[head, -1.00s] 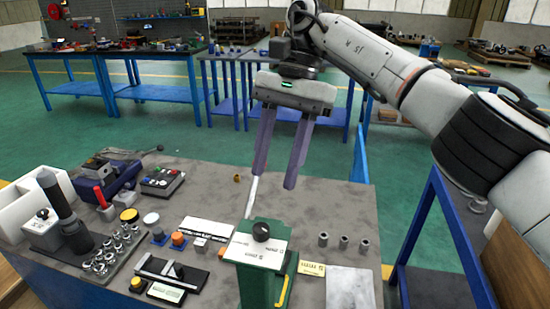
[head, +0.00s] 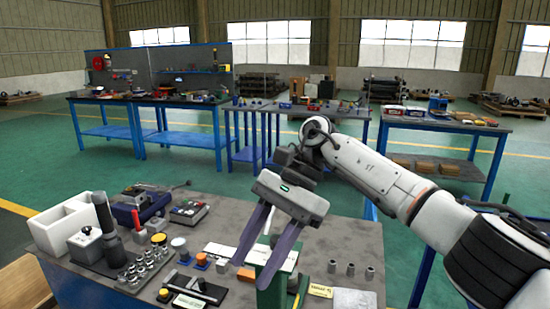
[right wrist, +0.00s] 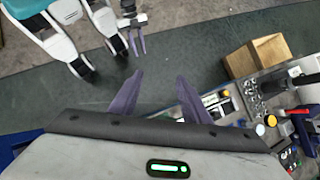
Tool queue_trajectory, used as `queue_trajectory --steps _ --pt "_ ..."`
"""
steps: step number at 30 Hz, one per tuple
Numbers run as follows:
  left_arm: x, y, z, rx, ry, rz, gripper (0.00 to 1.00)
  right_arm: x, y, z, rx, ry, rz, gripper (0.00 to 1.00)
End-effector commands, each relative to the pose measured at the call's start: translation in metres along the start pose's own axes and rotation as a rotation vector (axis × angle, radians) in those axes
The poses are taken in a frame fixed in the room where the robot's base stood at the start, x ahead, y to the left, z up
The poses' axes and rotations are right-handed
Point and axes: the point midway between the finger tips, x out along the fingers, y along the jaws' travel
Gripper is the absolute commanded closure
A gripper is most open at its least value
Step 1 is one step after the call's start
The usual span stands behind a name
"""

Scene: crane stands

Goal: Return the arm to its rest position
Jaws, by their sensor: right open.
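My right arm (head: 380,180) reaches in from the right in the head view. Its gripper (head: 254,274) points down over the workbench with its two purple fingers apart and nothing between them. In the head view the fingers overlap the green crane stand (head: 270,300); whether they touch it cannot be told. The right wrist view also shows the spread, empty fingers (right wrist: 160,76), with the bench at the right. A small gripper with purple fingers, seemingly my left one (right wrist: 137,40), shows at the top of that view; its jaw state is unclear.
The grey workbench (head: 330,235) holds a white bin (head: 65,228), a joystick box (head: 86,245), metal parts and several buttons. Wooden boxes (right wrist: 268,52) stand beside it. Blue tables (head: 180,150) stand farther back, with open green floor between.

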Motion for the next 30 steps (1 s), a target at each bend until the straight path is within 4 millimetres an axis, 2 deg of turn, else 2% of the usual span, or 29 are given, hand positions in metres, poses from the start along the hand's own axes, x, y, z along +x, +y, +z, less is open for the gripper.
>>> queue_trajectory --steps 3,8,10,12,14,17,20,23,26,29,30 --pt "0.001 -0.001 -0.011 0.003 0.021 -0.001 0.75 0.034 -0.011 0.014 0.045 -0.135 -0.051 0.57" --pt "0.000 -0.001 -0.005 0.001 0.011 -0.001 0.75 0.076 -0.027 0.040 0.165 -0.380 -0.136 0.57" --pt "0.000 -0.001 -0.003 0.000 0.007 -0.001 0.75 0.093 -0.035 0.055 0.259 -0.534 -0.180 0.57" --pt "-0.001 -0.001 -0.002 0.000 0.005 -0.001 0.75 0.105 -0.043 0.070 0.384 -0.718 -0.223 0.57" --pt "-0.001 -0.001 -0.002 0.000 0.004 -0.001 0.75 0.108 -0.049 0.079 0.511 -0.886 -0.255 0.57" --pt "-0.001 -0.001 0.000 -0.001 0.000 -0.001 0.75 0.104 -0.057 0.078 0.748 -1.163 -0.291 0.57" --pt "-0.001 -0.001 0.002 -0.001 -0.003 -0.001 0.75 0.097 -0.059 0.058 1.007 -1.436 -0.302 0.57" --pt "-0.001 -0.001 0.002 -0.001 -0.004 -0.001 0.75 0.094 -0.051 0.021 1.284 -1.707 -0.292 0.57" --pt "-0.001 -0.001 0.002 -0.001 -0.004 -0.002 0.75 0.099 -0.031 -0.030 1.571 -1.972 -0.261 0.57" --pt "-0.001 -0.001 0.002 -0.001 -0.004 -0.002 0.75 0.117 0.003 -0.086 1.859 -2.232 -0.210 0.57" --pt "-0.001 -0.001 0.002 -0.001 -0.004 -0.002 0.75 0.128 0.021 -0.108 1.974 -2.335 -0.185 0.57"
